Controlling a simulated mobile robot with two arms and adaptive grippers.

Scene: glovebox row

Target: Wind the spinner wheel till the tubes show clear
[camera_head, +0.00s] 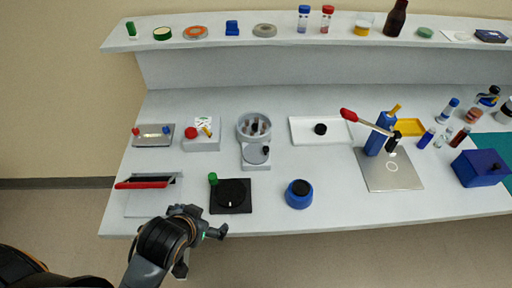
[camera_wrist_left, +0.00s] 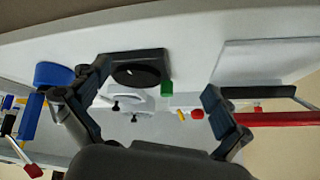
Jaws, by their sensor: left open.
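The spinner is a light grey unit on the counter. Its round bowl (camera_head: 254,127) holds several small tubes with dark parts. Its flat wheel (camera_head: 255,154) with a small dark knob sits on the near side of the bowl. The tubes are too small to tell whether they look clear. The left wrist view shows the spinner small and partly hidden behind a black box. My left gripper (camera_head: 203,250) is open and empty, near the counter's front edge, well short of the wheel. Its spread fingers also show in the left wrist view (camera_wrist_left: 157,77). My right gripper is not in view.
Between my left gripper and the spinner stands a black box with a dark disc (camera_head: 233,193) and a green knob (camera_head: 213,179). A blue round pot (camera_head: 299,194) is to its right, a red-handled white panel (camera_head: 150,202) to its left. A white tray (camera_head: 308,139) lies right of the spinner.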

